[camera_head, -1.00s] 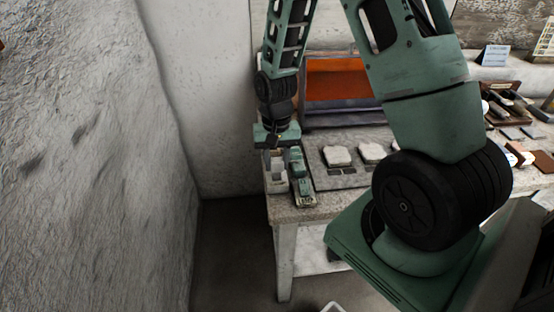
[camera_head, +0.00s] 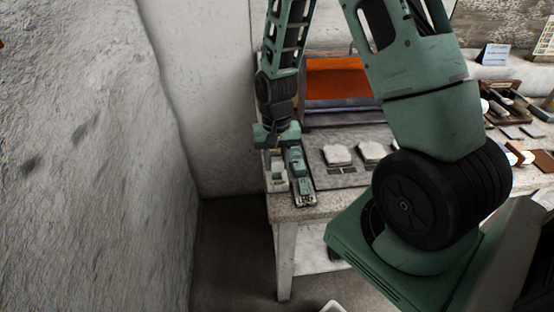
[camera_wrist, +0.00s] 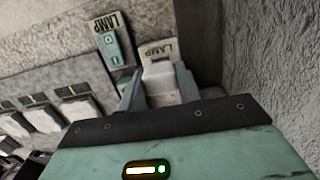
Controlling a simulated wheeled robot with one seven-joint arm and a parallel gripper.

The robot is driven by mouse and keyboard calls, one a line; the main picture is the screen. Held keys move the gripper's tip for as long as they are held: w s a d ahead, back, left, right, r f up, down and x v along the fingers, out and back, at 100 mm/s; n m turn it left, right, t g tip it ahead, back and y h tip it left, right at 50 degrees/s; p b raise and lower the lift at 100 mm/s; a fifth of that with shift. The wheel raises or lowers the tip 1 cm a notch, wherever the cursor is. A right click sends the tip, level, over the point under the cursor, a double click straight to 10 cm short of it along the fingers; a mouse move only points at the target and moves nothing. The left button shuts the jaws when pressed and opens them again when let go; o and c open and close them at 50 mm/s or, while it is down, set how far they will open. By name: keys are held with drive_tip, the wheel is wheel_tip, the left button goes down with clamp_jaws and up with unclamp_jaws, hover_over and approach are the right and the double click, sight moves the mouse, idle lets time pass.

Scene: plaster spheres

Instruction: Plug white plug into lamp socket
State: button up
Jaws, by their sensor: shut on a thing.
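My gripper (camera_wrist: 158,88) is shut on the white plug (camera_wrist: 159,72), which shows as a pale block between the two grey fingers in the wrist view. In the head view my gripper (camera_head: 276,160) points down over the left front corner of the table, and the plug is too small there to make out clearly.
A green switch (camera_wrist: 112,47) marked 0 and 1, with its own LAMP label, stands close beside the socket; the head view shows it too (camera_head: 299,178). Pale slabs (camera_head: 338,155) lie on a grey board to the right. A rough wall (camera_wrist: 274,60) is near.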

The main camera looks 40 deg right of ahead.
drive_tip(key=shift+f+b, duration=0.9)
drive_tip(key=shift+f, duration=0.55)
drive_tip(key=o, duration=1.1)
drive_tip(key=shift+c, duration=0.2)
drive_tip(key=shift+r, duration=0.1)
drive_tip(key=shift+r+p, duration=1.9)
drive_tip(key=shift+r, duration=0.1)
drive_tip(key=shift+a, duration=0.1)
